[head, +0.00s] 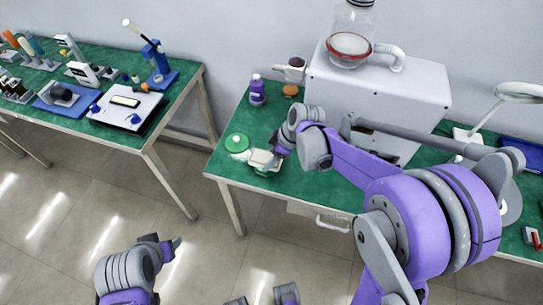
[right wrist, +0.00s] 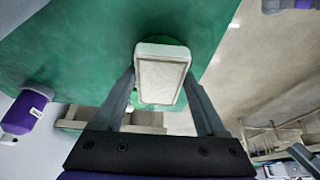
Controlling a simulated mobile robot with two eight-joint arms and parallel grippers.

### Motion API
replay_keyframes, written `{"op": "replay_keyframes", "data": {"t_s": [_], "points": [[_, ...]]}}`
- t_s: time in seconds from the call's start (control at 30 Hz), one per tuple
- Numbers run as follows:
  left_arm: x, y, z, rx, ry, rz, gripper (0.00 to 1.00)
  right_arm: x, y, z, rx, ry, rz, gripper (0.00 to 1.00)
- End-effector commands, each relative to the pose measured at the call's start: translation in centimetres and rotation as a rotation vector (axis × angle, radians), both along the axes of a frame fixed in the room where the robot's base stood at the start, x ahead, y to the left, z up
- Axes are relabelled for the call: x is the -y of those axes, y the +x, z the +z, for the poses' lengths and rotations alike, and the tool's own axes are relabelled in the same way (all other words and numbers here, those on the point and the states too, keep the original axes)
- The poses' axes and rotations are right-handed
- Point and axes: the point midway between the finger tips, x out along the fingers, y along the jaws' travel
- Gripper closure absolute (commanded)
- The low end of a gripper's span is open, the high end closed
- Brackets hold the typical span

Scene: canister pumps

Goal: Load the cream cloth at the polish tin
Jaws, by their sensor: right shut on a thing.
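The cream cloth (head: 262,159) is a pale, block-like pad at the front left of the right green table. My right gripper (right wrist: 160,85) is shut on it, one finger on each side, in the right wrist view. Something round and green shows under the cloth's edge (head: 268,173); it looks like the polish tin, mostly hidden. I cannot tell whether the cloth touches it.
A purple bottle (head: 257,90) and a small orange-brown round item (head: 290,91) stand behind the cloth. A large white machine (head: 375,95) fills the table's back. A lamp (head: 518,93) stands at right. A second green table (head: 190,85) with tools is at left, across a floor gap.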

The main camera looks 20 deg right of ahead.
Motion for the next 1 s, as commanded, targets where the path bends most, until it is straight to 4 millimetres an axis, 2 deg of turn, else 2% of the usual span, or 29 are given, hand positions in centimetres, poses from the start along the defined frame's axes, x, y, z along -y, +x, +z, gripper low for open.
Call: {"op": "replay_keyframes", "data": {"t_s": [0.17,1.0], "points": [[0.0,0.2,0.5,0.003,0.000,0.000,0.45,0.0,-0.1,0.6,-0.002,-0.001,0.001,0.71],[0.0,1.9,5.2,0.036,0.000,0.000,0.45,0.0,0.0,7.1,0.000,0.000,0.001,0.71]]}}
